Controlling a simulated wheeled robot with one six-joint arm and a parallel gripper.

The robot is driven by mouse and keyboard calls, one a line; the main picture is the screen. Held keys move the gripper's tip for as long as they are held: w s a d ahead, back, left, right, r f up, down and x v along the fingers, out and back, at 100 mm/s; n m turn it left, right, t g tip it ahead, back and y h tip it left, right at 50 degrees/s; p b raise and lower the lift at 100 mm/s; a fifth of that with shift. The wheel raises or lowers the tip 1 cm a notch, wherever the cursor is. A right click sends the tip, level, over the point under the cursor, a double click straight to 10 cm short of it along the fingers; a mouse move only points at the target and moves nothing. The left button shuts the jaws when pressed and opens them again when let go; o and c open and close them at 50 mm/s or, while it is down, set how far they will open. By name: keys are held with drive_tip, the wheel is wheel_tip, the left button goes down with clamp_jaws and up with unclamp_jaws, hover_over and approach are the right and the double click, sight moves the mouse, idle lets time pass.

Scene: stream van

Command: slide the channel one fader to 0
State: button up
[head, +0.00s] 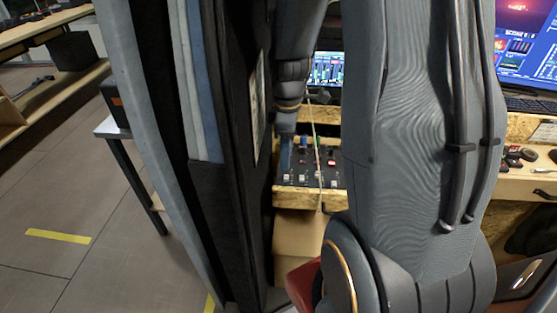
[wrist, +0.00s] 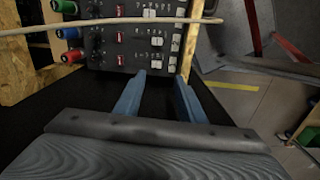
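A dark mixer panel (head: 310,168) stands on a wooden bench in the head view, with coloured knobs, small red caps and pale buttons. It fills the top of the wrist view (wrist: 140,58), with blue, red and green knobs at the left, red caps in the middle and pale buttons at the right. I cannot tell which control is the channel one fader. My gripper (wrist: 160,78) is open and empty, its two blue fingers apart and pointing at the panel's near edge. In the head view my gripper (head: 285,155) is at the panel's left side, partly hiding it.
A pale cable (wrist: 110,25) crosses in front of the panel. A lit screen (head: 327,70) stands behind the mixer, and a monitor (head: 530,45) and keyboard (head: 528,105) are at the right. A tall dark padded panel (head: 230,190) stands close on the left of my arm.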

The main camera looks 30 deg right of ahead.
sight(286, 177)
drive_tip(key=shift+w+d+f, duration=0.2)
drive_tip(key=shift+w+d, duration=0.05)
drive_tip(key=shift+w, duration=0.05)
drive_tip(key=shift+f, duration=0.25)
drive_tip(key=shift+f+p, duration=0.6)
drive_tip(key=shift+f, duration=2.95)
clamp_jaws()
